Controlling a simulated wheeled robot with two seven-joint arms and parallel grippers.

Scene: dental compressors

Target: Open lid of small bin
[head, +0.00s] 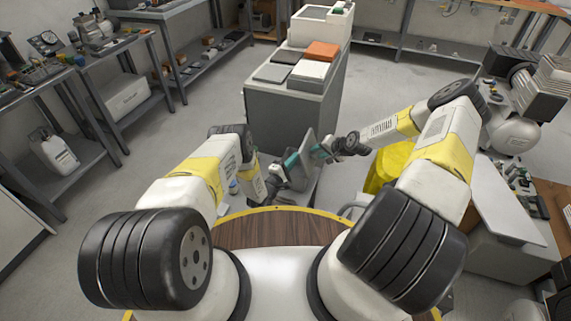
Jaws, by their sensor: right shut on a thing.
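The small bin (303,188) stands low in front of me, at the front of the grey cabinet and partly hidden by my arms. Its grey lid (306,141) stands steeply tilted up. My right gripper (319,152) reaches in from the right and is shut on the lid at its right edge. My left gripper (284,168) is close to the lid's left side. Its fingers are small and partly hidden, so I cannot tell if it is open or touching the lid. The inside of the bin is mostly hidden.
A grey cabinet (285,108) stands just beyond the bin with flat grey pieces and an orange box (321,51) on top. A yellow object (388,167) is behind my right arm. Workbenches line the left, and a compressor (514,132) stands right. Floor at left centre is clear.

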